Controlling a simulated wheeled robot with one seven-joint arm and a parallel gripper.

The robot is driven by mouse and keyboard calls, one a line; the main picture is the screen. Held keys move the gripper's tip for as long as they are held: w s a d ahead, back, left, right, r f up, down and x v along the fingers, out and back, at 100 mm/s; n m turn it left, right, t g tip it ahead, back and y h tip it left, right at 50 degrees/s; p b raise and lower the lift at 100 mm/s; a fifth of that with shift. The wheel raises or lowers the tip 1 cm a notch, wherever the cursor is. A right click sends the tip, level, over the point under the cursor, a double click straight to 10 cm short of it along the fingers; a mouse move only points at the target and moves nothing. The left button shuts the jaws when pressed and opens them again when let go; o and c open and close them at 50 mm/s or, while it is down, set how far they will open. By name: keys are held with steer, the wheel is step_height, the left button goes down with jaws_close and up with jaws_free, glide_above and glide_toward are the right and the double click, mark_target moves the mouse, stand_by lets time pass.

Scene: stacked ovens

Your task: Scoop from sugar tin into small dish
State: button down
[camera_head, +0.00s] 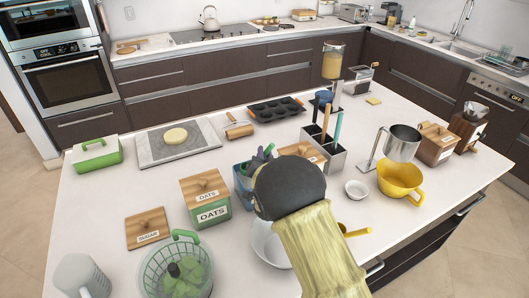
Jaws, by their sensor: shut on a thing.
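A wooden lid marked SUGAR (148,229) lies flat on the island at left. An open-looking blue container (241,184) stands near the middle, partly behind my arm; I cannot read a label on it or see its contents. A small white dish (357,189) stands right of my arm, and its inside looks empty. A yellow scoop or spoon (354,231) shows just right of my arm, partly hidden by it. My arm's dark round joint and yellowish link cover the middle foreground. My gripper cannot be made out behind them, nor can anything it holds.
A green OATS tin (211,213) and green basket (178,272) stand left. A white bowl (268,243) is beside my arm. The front right tabletop is clear.

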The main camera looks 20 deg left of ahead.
step_height(320, 180, down, 6)
steer(key=b, duration=0.4)
steer(key=shift+r, duration=0.25)
steer(key=shift+r, duration=0.1)
stand_by(0.5)
step_height(320, 180, up, 10)
steer(key=p, duration=0.3)
steer(key=shift+r, duration=0.2)
stand_by(0.3)
